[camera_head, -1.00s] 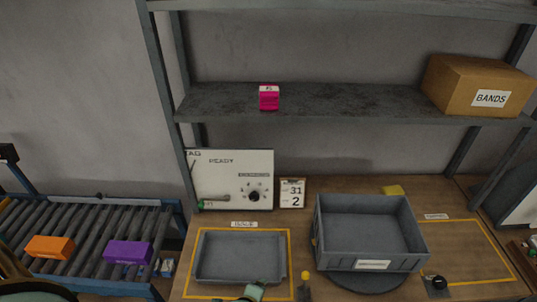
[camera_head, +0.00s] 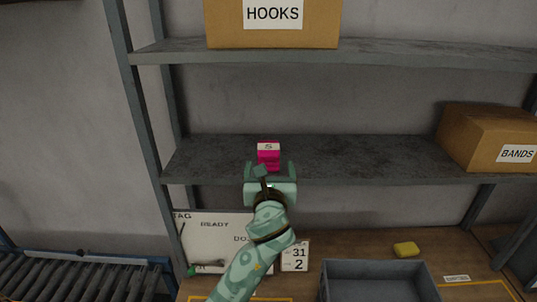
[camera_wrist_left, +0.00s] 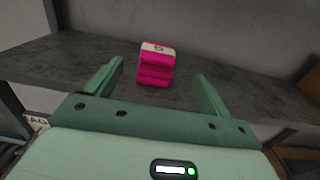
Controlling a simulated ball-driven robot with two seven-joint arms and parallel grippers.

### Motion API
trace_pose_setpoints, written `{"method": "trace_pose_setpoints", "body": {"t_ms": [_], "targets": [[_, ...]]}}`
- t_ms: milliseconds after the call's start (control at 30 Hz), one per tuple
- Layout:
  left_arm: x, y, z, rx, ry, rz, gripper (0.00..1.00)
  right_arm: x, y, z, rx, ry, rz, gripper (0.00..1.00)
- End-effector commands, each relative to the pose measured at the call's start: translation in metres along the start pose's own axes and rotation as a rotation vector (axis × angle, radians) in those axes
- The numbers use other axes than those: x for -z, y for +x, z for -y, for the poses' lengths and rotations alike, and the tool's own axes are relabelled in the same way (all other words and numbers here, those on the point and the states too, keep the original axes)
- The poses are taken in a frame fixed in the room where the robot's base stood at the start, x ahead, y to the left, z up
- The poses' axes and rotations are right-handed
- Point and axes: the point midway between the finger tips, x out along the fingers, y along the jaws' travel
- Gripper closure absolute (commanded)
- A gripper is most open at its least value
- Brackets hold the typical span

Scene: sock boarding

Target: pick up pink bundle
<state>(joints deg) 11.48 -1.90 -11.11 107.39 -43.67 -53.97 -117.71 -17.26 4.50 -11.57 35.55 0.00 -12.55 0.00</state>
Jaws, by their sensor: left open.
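The pink bundle (camera_head: 268,155), with a white label band on top, sits on the middle grey shelf (camera_head: 350,160). My left gripper (camera_head: 271,169) is open in front of the bundle at the shelf's front edge, its fingers pointing toward it. In the left wrist view the bundle (camera_wrist_left: 156,66) stands upright beyond and between the two open fingers (camera_wrist_left: 158,84). The jaws appear empty, and I cannot tell exactly how far the bundle is from the fingertips. My right gripper is not in view.
A BANDS box (camera_head: 490,140) stands on the same shelf at the right, and a HOOKS box (camera_head: 272,24) on the shelf above. Below are a grey bin (camera_head: 378,270), a yellow block (camera_head: 406,249) and a roller conveyor (camera_head: 80,280). The shelf beside the bundle is clear.

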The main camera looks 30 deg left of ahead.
Motion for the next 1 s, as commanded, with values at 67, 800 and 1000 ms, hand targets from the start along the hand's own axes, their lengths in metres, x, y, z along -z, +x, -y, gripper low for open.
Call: {"method": "trace_pose_setpoints", "body": {"t_ms": [67, 800, 1000], "targets": [[-0.002, 0.021, 0.000, -0.001, 0.002, 0.001, 0.18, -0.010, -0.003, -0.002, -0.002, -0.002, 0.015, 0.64], [0.002, 0.111, -0.002, 0.001, -0.004, -0.002, 0.18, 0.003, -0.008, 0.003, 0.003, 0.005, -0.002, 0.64], [0.002, 0.111, -0.002, 0.001, -0.004, -0.002, 0.27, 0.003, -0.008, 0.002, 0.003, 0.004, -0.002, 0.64]]}}
